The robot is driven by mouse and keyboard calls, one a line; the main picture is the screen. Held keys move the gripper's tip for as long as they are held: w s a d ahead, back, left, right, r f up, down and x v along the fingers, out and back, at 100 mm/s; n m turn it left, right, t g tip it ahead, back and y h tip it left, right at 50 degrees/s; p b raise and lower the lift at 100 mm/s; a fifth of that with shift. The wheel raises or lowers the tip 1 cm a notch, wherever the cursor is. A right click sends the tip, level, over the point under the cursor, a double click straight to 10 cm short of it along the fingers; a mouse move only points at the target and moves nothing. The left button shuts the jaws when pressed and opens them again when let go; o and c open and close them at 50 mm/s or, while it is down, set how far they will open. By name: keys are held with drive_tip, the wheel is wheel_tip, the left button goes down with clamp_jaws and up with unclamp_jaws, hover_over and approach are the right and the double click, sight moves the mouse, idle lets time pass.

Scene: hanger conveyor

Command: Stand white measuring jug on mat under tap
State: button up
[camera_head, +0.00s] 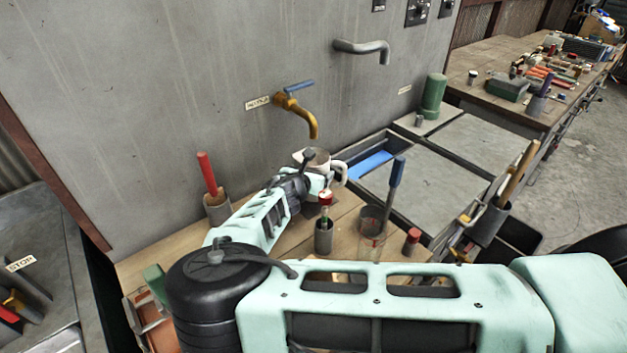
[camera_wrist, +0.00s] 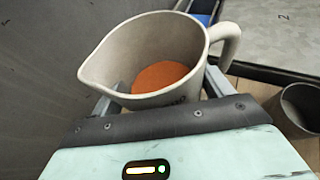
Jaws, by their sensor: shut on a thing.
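The white measuring jug (camera_head: 314,156) is under the brass tap (camera_head: 304,113) with the blue lever, its rim a little below the spout. My gripper (camera_wrist: 163,92) is shut on the jug, one finger on each side of its body. In the wrist view the jug (camera_wrist: 112,72) looks upright, with its spout to the left, its handle to the right and an orange-brown surface inside. My arm hides the jug's lower part in the head view.
A pot with a red-handled tool (camera_head: 217,205) stands left of my forearm. A blue strip (camera_head: 371,164) lies right of the jug. A grey pipe (camera_head: 365,47) juts from the wall.

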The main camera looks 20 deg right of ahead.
drive_tip(key=shift+f+p, duration=0.4)
drive_tip(key=shift+f, duration=1.3)
drive_tip(key=shift+f, duration=0.2)
drive_tip(key=o, duration=1.5)
drive_tip(key=shift+c, duration=0.2)
drive_tip(key=shift+r, duration=0.2)
drive_tip(key=b+v, duration=0.3)
drive_tip(key=v, duration=0.9)
